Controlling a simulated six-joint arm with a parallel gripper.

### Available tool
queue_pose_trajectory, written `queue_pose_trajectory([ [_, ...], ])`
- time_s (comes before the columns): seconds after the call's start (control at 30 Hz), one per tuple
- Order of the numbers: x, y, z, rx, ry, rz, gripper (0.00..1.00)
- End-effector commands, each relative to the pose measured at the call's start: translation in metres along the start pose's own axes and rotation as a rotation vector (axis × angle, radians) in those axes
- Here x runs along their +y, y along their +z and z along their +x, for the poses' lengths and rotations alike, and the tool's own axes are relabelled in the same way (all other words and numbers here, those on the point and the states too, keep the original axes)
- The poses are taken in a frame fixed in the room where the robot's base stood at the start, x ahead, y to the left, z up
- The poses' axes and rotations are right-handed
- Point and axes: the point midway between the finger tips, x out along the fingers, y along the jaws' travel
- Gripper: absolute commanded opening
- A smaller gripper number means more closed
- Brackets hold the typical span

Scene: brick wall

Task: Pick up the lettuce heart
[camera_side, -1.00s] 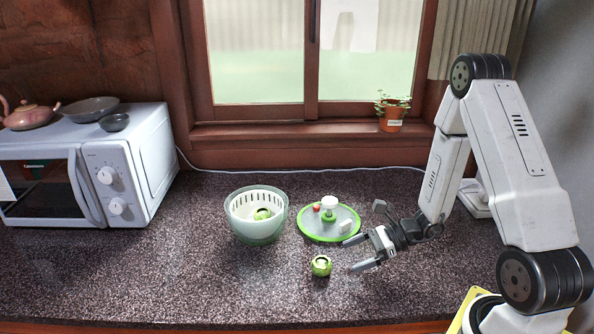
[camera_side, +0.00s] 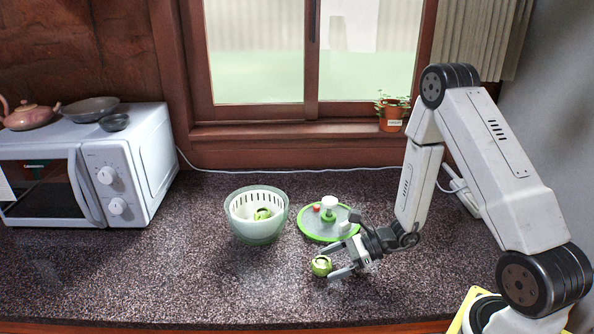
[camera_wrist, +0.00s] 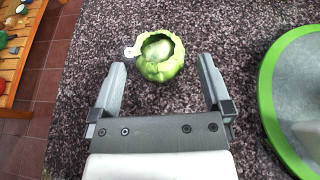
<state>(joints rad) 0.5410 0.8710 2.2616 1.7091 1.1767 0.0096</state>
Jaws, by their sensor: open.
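A green lettuce heart (camera_side: 321,266) with a pale top sits on the counter in the side view, in front of the spinner bowl. It also shows in the wrist view (camera_wrist: 160,66), just ahead of the fingertips and roughly centred between them. My gripper (camera_side: 335,261) is open, its fingers pointing left at the lettuce heart and very close to it. I cannot tell whether a finger touches it. A second green piece (camera_side: 262,214) lies inside the spinner bowl (camera_side: 258,230).
A green-rimmed spinner lid (camera_side: 312,235) with a white knob lies behind my gripper and to the right in the wrist view. A microwave (camera_side: 125,165) stands at the left. The counter's front left is clear.

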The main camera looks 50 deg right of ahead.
Motion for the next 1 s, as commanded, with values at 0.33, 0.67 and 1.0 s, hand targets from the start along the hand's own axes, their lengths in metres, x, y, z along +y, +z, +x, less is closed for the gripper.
queue_pose_trajectory([
  [0.33,0.0004,-0.0004,0.0153,0.001,0.0,0.0,1.0],
  [0.67,0.0004,-0.0004,0.0149,0.001,0.0,0.0,1.0],
  [1.0,0.0004,-0.0004,0.0148,0.001,0.0,0.0,0.17],
])
